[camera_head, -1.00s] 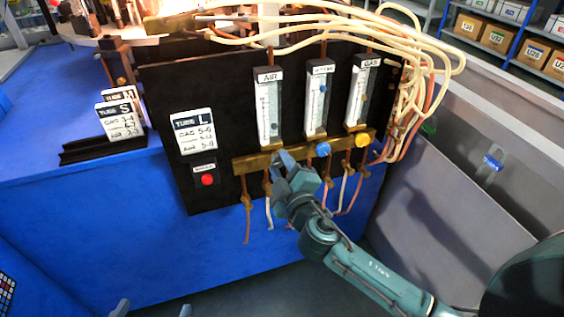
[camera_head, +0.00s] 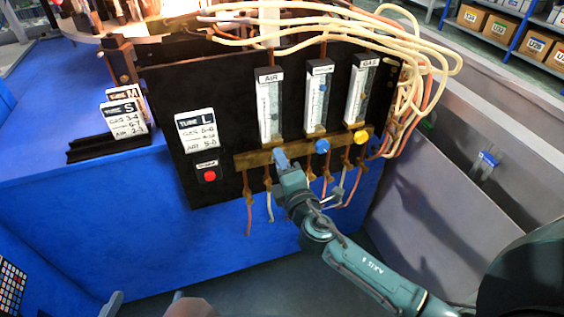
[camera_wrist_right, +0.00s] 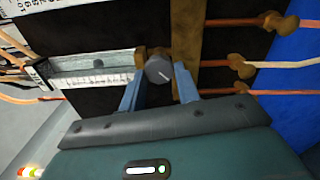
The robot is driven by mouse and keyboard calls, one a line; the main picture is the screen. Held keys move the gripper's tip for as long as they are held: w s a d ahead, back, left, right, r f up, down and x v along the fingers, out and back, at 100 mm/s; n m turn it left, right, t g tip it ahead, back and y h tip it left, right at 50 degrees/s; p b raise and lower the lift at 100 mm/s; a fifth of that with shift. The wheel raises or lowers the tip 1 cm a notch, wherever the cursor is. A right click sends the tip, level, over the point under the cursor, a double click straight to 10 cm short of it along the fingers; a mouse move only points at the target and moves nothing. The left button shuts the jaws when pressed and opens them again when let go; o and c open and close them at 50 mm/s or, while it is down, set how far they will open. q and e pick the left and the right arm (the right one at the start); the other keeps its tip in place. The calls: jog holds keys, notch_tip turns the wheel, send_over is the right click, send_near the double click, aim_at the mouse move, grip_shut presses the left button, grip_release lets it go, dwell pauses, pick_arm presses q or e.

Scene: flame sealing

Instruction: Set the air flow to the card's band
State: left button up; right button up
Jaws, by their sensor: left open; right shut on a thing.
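The air flowmeter (camera_head: 270,108), labelled AIR, is the leftmost of three upright tubes on the black panel. A dark float shows in its tube (camera_wrist_right: 98,66) in the right wrist view. Its grey knob (camera_wrist_right: 158,68) has a white pointer line and sits between the fingers of my right gripper (camera_wrist_right: 158,88), which is shut on it. In the head view my right gripper (camera_head: 281,160) hides this knob. The TUBE L card (camera_head: 197,132) is on the panel, with gas and air lines too blurred to read surely. My left gripper (camera_head: 146,300) is open and empty, its tips just showing at the bottom edge.
The middle flowmeter has a blue knob (camera_head: 322,146), and the GAS flowmeter has a yellow knob (camera_head: 360,137), close to the right of my right gripper. A red button (camera_head: 209,175) is below the card. Tube cards M and S stand in a black rack (camera_head: 108,147). Hoses hang below the brass bar (camera_head: 252,160).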

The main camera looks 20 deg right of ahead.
dwell(0.5)
jog(key=o, duration=1)
jog(key=shift+c, duration=0.2)
jog(key=s+b, duration=0.1)
jog(key=s, duration=1.2)
jog(key=shift+d, duration=0.2)
